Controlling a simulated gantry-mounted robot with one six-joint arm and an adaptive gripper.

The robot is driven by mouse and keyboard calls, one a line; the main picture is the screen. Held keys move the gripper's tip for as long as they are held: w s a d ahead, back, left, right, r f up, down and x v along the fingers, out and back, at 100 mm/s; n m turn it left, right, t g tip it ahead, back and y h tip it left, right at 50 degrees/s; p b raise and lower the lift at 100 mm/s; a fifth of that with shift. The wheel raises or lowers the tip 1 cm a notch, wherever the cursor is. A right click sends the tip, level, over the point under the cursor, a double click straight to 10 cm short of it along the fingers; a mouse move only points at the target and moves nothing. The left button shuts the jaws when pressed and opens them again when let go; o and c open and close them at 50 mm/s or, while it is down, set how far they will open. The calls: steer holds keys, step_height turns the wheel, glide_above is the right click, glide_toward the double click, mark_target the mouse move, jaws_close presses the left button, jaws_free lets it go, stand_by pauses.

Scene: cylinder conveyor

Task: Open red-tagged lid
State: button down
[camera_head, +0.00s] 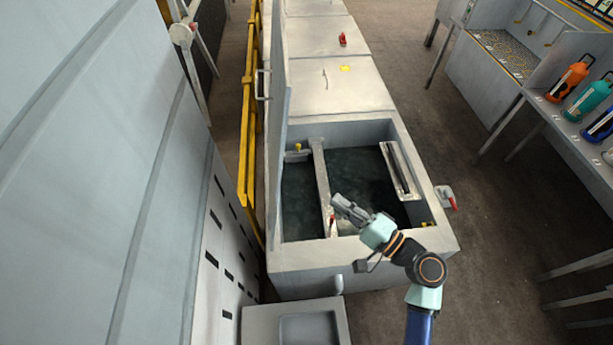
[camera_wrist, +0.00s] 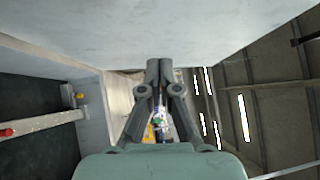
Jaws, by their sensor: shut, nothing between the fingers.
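The nearest tank (camera_head: 363,254) is uncovered, with dark liquid inside. A tall grey lid panel (camera_head: 275,75) stands upright along its left side, with a handle (camera_head: 262,85) on its outer side. I see no red tag on this panel. My gripper (camera_head: 338,202) is above the open tank, fingers together and empty. In the wrist view the shut fingertips (camera_wrist: 159,63) are near a broad grey surface (camera_wrist: 190,28); I cannot tell whether they touch it. A red object (camera_head: 343,39) sits on a farther closed lid, and a yellow tag (camera_head: 345,68) marks the nearer closed one.
A divider bar (camera_head: 320,175) with a red knob (camera_head: 332,219) crosses the tank. A slotted metal piece (camera_head: 400,170) lies at its right. A red-handled valve (camera_head: 453,203) juts from the right side. Yellow rails (camera_head: 248,130) run left. Colored bottles (camera_head: 568,80) stand on a right shelf.

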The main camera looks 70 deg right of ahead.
steer(key=w+r+p, duration=0.1)
steer(key=w+p, duration=0.2)
steer(key=w, duration=1)
steer(key=shift+w+d+r+p, duration=0.15)
steer(key=shift+d+r+p, duration=0.05)
steer(key=shift+r+p, duration=0.2)
